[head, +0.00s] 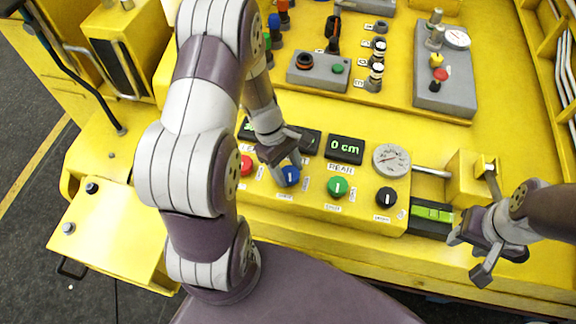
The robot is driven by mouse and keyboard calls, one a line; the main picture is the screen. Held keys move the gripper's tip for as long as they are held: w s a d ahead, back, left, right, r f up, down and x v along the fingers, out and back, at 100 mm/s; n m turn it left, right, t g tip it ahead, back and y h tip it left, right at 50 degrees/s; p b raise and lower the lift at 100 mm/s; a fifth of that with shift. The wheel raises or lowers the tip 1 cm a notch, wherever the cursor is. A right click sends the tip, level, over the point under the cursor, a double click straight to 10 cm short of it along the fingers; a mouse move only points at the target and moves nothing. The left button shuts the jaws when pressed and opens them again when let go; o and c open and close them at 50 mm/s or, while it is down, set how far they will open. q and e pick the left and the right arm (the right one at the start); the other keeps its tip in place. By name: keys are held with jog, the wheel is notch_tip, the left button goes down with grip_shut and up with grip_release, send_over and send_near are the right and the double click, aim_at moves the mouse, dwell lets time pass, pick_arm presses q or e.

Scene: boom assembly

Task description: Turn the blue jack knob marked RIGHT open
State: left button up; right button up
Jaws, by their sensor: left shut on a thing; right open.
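The blue jack knob (290,177) sits in a row of knobs on the yellow control panel. A pale pointer mark shows on it. My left gripper (286,168) reaches down over the blue knob and is shut on it. The fingers cover its upper part, and the small labels around it are too small to read. My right gripper (481,262) is open and empty at the right, near the panel's front edge, away from the knobs.
A red knob (245,165) is left of the blue one; a green knob (338,187) and a black knob (386,197) are to the right. Behind them are a display reading 0 cm (345,149) and a round gauge (391,160). A green spirit level (432,213) lies near my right gripper.

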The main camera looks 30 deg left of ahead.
pick_arm(q)
jog(key=n+t, duration=0.1)
jog(key=n, duration=0.1)
jog(key=shift+n, duration=0.4)
jog(key=n+t+b, duration=0.1)
jog(key=n, duration=0.1)
jog(key=shift+s+n, duration=0.1)
jog(key=shift+n, duration=0.3)
jog(key=n+t+b, duration=0.1)
jog(key=n, duration=0.1)
jog(key=n+t+y+b, duration=0.1)
jog(key=n+b, duration=0.1)
jog(key=n, duration=0.1)
jog(key=shift+s, duration=0.1)
jog(key=shift+d+r+n+t+y+b, duration=0.1)
jog(key=shift+n+t+y+b, duration=0.2)
jog(key=shift+n, duration=0.55)
jog(key=shift+d+n+t+y+b, duration=0.1)
jog(key=shift+n+t+y+b, duration=0.2)
jog(key=shift+n, duration=0.55)
jog(key=shift+s, duration=0.1)
jog(key=o, duration=1)
